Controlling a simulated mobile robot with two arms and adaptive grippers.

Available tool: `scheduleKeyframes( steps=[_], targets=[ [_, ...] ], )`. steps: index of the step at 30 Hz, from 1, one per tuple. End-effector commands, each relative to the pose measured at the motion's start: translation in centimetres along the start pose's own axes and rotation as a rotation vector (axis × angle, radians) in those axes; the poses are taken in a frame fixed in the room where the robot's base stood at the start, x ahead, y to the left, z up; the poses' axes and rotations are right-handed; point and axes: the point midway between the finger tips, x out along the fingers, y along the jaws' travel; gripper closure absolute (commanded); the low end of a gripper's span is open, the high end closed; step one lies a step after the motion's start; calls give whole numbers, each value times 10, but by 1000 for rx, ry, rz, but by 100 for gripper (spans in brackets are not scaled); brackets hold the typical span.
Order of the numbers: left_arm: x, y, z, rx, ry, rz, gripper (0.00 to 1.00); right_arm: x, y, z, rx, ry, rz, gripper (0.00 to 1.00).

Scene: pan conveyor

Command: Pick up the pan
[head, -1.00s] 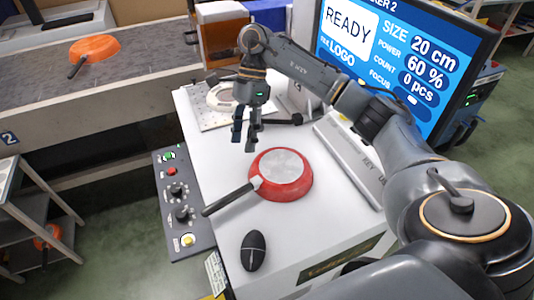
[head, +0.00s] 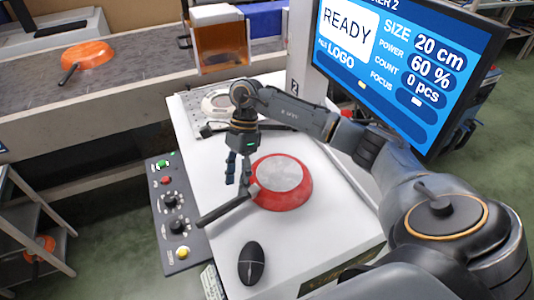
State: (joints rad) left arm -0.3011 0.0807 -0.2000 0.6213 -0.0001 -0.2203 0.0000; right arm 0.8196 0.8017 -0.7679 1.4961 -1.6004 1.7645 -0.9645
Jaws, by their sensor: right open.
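A red pan (head: 282,182) lies upside down on the white machine table, its grey base facing up. Its black handle (head: 222,210) points to the lower left. My right gripper (head: 238,182) hangs fingers down beside the pan's left edge, just above where the handle joins. It is open, with nothing between its fingers. I cannot tell whether a fingertip touches the pan. An orange pan (head: 88,54) sits on the conveyor at the upper left. My left gripper is out of view.
A control panel (head: 173,212) runs along the table's left side. A large monitor (head: 395,65) stands at the right. Another orange pan (head: 40,246) is on a shelf at the lower left.

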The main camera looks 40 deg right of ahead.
Motion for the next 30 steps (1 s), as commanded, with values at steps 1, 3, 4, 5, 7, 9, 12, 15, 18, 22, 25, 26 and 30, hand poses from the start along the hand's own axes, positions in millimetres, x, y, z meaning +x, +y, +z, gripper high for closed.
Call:
scheduleKeyframes(
  steps=[1,3,4,5,7,9,12,15,18,22,25,26,30],
  targets=[
    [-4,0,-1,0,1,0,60,5,1,0,0,-1,4,49],
    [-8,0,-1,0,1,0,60,14,2,0,0,-1,6,49],
    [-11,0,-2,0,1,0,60,19,2,0,1,-1,6,49],
    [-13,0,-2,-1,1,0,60,24,2,-1,1,-1,5,49],
    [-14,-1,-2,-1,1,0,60,35,2,-1,0,-1,5,49],
    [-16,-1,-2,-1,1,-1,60,43,1,-2,1,-1,4,49],
    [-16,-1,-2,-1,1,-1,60,49,1,-2,1,0,2,49],
    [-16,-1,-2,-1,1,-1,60,50,0,-2,0,0,0,49],
    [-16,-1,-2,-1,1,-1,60,50,0,-2,0,0,0,49],
    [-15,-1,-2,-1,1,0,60,50,0,-2,0,0,1,74],
    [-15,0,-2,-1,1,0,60,50,0,-2,0,0,1,94],
    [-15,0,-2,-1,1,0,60,50,0,-2,0,0,1,100],
    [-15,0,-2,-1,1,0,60,50,0,-2,0,0,1,100]
  ],
)
